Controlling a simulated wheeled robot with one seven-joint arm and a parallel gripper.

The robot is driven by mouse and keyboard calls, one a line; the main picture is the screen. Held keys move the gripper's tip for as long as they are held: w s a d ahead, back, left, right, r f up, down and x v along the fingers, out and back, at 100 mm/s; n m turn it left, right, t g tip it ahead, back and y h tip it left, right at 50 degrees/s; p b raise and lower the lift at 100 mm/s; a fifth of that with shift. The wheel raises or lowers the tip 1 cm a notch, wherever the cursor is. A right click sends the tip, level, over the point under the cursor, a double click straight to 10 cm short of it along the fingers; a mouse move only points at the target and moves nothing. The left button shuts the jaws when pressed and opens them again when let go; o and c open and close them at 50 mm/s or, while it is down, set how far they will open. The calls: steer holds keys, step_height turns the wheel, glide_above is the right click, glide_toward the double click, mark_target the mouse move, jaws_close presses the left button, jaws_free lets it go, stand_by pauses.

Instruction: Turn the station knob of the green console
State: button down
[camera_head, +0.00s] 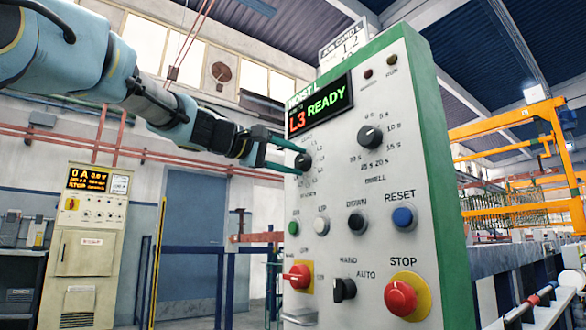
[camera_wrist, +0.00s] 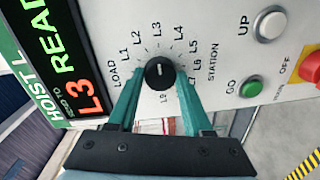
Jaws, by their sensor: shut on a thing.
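The station knob (camera_wrist: 160,73) is round and black, ringed by labels from LOAD through L1 and up. A small pale mark shows on it, but I cannot tell exactly which label it points at. My gripper (camera_wrist: 160,76) has its two teal fingers closed on either side of the knob. In the head view my gripper (camera_head: 298,159) reaches the knob from the left.
Close by on the face are a dwell knob (camera_head: 370,137), a green GO button (camera_wrist: 251,87), a white UP button (camera_wrist: 269,25), a blue RESET button (camera_head: 403,218) and red STOP (camera_head: 401,298). A job card (camera_head: 346,43) stands on top. A beige cabinet (camera_head: 88,250) stands far left.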

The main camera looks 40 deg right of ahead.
stand_by(0.4)
steer(key=shift+c, duration=1.6)
jaws_free()
steer(key=a, duration=1)
steer(key=shift+w+a+r, duration=0.3)
steer(key=shift+a, duration=0.05)
